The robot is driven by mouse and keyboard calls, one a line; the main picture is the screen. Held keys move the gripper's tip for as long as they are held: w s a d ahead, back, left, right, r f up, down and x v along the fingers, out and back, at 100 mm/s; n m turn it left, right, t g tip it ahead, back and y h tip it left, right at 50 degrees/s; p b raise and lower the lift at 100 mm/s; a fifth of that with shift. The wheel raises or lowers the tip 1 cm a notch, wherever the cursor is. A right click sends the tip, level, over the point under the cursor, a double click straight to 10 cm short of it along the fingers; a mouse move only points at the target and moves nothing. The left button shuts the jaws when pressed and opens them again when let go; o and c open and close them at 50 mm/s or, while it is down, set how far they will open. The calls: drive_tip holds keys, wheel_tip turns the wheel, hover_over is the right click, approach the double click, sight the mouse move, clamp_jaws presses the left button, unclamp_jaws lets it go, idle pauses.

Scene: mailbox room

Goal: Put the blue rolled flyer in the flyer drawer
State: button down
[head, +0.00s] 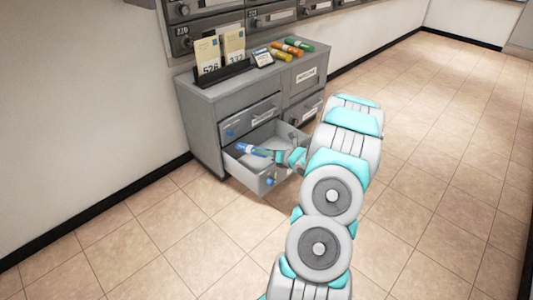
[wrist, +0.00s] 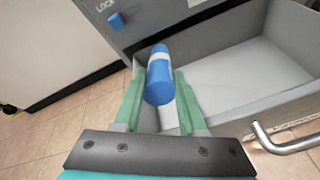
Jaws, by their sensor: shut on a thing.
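The blue rolled flyer (head: 251,150), with a pale band, is in my gripper (head: 283,157) at the open lower-left drawer (head: 248,176) of the grey cabinet. In the wrist view the blue rolled flyer (wrist: 160,68) lies between the two green fingers of my gripper (wrist: 158,98), which are shut on it. The flyer points away from my gripper, over the left part of the drawer (wrist: 245,75). I cannot tell whether it touches the drawer floor. The drawer's label is not readable.
Several rolled flyers (head: 287,48) in orange, green and yellow lie on the cabinet top. A dark rack (head: 222,75) there holds numbered envelopes, and a small device (head: 262,57) stands beside it. The upper-left drawer (head: 248,120) is closed. Tiled floor (head: 140,240) is clear.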

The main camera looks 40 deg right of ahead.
drive_tip(key=shift+w+f, duration=0.1)
drive_tip(key=shift+f, duration=0.1)
drive_tip(key=shift+c, duration=2)
unclamp_jaws()
drive_tip(key=v, duration=0.7)
drive_tip(key=shift+s, duration=0.35)
drive_tip(key=shift+r, duration=0.15)
